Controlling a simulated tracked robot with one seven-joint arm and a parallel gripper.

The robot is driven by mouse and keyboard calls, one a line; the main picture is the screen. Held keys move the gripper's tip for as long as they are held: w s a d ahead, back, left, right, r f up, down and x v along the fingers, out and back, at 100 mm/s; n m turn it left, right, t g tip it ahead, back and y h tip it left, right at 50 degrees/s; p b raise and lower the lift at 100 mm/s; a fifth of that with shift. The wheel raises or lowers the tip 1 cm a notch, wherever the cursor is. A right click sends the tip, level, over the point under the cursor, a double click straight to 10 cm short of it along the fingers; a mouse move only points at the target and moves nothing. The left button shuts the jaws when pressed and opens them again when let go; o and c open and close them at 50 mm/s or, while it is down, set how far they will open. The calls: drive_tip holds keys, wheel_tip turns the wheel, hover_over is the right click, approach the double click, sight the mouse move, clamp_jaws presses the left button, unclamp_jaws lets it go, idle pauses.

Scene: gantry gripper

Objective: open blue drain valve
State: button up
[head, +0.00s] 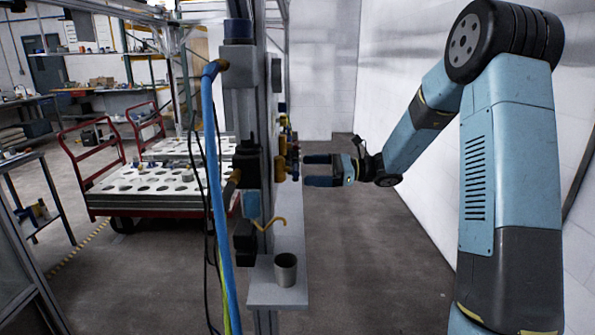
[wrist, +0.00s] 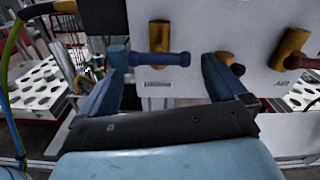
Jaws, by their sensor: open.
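The blue drain valve has a horizontal blue handle (wrist: 165,59) on a brass body (wrist: 158,34), mounted on a pale panel (wrist: 200,22) in the wrist view. My gripper (wrist: 165,68) is open in front of it, one finger on each side. The right finger is apart from the handle's right end. In the head view, my gripper (head: 306,169) faces the brass fittings (head: 283,158) on the gantry post. The blue handle cannot be made out there.
A brass valve with a red handle (wrist: 303,63) is at the right of the panel. A dark knob (wrist: 238,69) shows just behind my right finger. A grey cup (head: 286,270) stands on the ledge (head: 262,292). Blue hose (head: 213,170) hangs left of the post. Floor at right is clear.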

sight(294, 169)
drive_tip(key=shift+w+a, duration=0.1)
drive_tip(key=shift+a, duration=2.05)
drive_tip(key=shift+c, duration=0.5)
drive_tip(key=c, duration=0.6)
